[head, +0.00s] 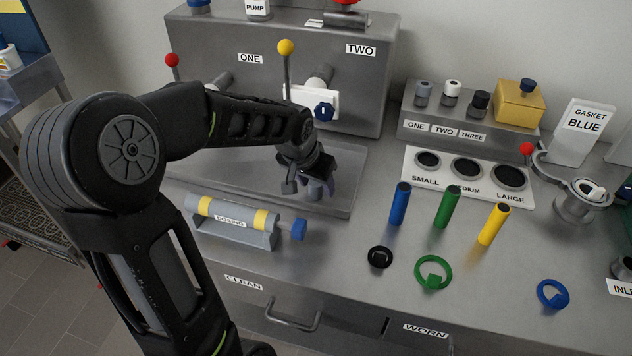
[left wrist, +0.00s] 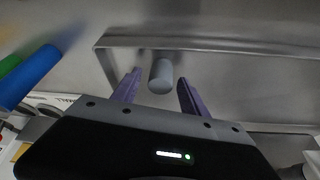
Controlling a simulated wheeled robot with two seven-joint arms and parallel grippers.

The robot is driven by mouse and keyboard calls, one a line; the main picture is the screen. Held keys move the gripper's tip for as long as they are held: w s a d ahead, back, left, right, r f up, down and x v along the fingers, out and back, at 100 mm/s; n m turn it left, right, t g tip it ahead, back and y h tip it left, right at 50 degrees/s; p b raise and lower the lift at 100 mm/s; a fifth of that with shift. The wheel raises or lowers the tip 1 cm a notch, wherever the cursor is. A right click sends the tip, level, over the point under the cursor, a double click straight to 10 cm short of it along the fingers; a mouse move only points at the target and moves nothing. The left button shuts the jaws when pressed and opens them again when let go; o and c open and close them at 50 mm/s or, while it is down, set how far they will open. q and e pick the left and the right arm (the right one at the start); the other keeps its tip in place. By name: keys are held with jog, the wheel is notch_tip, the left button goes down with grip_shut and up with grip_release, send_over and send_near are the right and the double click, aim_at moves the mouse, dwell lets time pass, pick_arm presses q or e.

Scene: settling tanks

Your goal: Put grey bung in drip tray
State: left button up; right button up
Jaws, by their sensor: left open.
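The grey bung (head: 316,190) is a short grey cylinder. It is at the right part of the drip tray (head: 343,194), inside its rim, just under my left gripper (head: 317,176). It looks upright; I cannot tell whether its base touches the tray floor. In the left wrist view, the bung (left wrist: 160,77) lies between the two purple fingers of my left gripper (left wrist: 156,92), with a gap on each side. The gripper is open. The drip tray's rim (left wrist: 200,43) runs behind the bung. My right gripper is not in view.
The grey tank (head: 290,70) with red and yellow levers stands behind the tray. The dosing cylinder (head: 232,220) lies in front. Blue (head: 400,204), green (head: 447,207) and yellow (head: 493,224) tubes stand to the right, with gasket rings before them. A rack (head: 465,132) stands at the back.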

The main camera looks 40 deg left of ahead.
pick_arm(q)
jog(key=shift+s+r, duration=0.1)
jog(key=shift+r, duration=0.3)
jog(key=v, duration=1.1)
jog(key=shift+s+r, duration=0.1)
jog(key=shift+s, duration=0.05)
jog(key=shift+c, duration=0.3)
dwell(0.7)
